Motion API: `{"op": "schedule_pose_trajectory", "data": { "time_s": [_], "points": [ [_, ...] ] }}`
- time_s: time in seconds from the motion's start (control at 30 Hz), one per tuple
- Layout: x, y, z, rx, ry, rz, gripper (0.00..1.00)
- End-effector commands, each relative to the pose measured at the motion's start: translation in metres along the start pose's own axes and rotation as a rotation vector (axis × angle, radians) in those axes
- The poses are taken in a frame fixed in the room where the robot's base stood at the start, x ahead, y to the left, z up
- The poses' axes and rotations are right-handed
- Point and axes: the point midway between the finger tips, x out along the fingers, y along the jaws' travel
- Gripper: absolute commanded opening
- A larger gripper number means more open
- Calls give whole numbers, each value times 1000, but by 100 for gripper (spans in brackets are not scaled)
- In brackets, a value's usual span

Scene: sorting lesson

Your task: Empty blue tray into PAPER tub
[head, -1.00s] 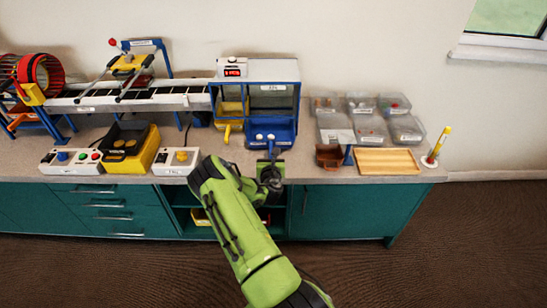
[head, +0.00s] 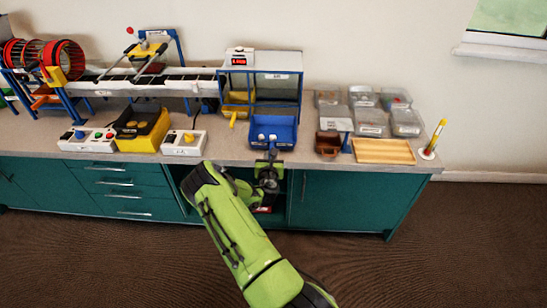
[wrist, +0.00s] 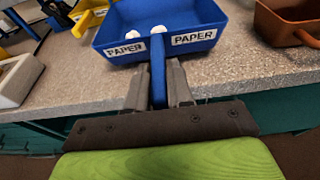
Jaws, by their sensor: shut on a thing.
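The blue tray (head: 285,126) stands at the front of the blue-framed cabinet (head: 262,76), near the counter's front edge. It also shows in the wrist view (wrist: 195,22), with PAPER labels on its front and small white pieces (wrist: 158,29) inside. My gripper (head: 268,170) is shut on the tray's blue handle, which lies between its fingers in the wrist view (wrist: 157,92). Several grey tubs (head: 370,121) stand at the back right of the counter. Their labels are too small to read, so I cannot tell which is PAPER.
A brown bin (head: 328,143) and a wooden tray (head: 384,151) stand right of the blue tray. A yellow tray (head: 236,108) is at its left. Control boxes (head: 184,143) and a conveyor (head: 150,83) fill the left. A pen stand (head: 429,153) is at the right end.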

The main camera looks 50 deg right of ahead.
Motion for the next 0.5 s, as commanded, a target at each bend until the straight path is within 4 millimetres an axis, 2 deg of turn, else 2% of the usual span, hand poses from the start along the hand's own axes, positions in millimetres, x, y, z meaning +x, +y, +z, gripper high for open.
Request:
{"op": "schedule_pose_trajectory", "data": {
  "time_s": [0.33, 0.5],
  "points": [
    [0, 1, 1, 0, -1, 0, 0],
    [-4, 1, 14, 0, -1, 0, 0]
  ]
}}
